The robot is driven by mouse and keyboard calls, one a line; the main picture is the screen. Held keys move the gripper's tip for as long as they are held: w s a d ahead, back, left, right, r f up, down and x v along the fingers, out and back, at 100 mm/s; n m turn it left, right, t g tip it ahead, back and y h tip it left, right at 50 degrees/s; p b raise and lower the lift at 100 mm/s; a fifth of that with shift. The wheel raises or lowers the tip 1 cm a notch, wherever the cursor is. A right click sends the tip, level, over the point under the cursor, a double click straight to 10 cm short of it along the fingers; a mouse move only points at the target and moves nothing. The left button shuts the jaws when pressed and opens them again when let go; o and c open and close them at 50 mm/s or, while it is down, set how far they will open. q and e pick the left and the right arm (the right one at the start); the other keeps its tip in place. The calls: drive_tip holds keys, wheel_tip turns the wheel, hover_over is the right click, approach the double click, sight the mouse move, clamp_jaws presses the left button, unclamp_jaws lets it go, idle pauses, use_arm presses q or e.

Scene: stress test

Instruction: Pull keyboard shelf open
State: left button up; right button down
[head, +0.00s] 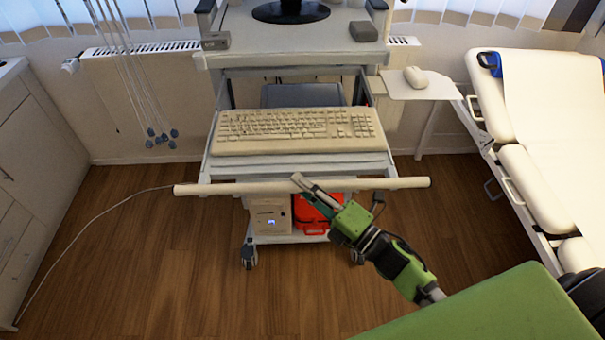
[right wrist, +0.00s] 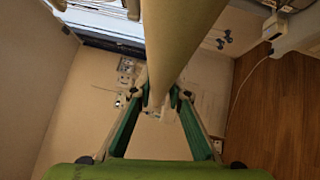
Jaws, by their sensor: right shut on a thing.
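The keyboard shelf (head: 300,168) sticks out from the front of a grey cart, with a beige keyboard (head: 295,128) lying on it. A long pale handle bar (head: 235,188) runs across the shelf's front edge. My right gripper (head: 303,183) comes from the lower right and is shut on this bar near its middle. In the right wrist view the bar (right wrist: 177,40) runs between the two green-sided fingers (right wrist: 160,98), which hide part of its near end. My left gripper is not in view.
The cart's top (head: 290,45) carries a monitor base. A mouse (head: 415,77) lies on a side tray (head: 425,88) at right. A white couch (head: 540,150) stands further right and cabinets (head: 40,150) at left. Wooden floor (head: 160,270) in front is clear except for a cable.

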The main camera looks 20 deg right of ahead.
drive_tip(key=shift+s+a, duration=0.2)
drive_tip(key=shift+s, duration=0.75)
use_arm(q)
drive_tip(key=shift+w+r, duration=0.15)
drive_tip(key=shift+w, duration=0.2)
use_arm(e)
drive_tip(key=c, duration=1.9)
unclamp_jaws()
drive_tip(key=v, duration=1.2)
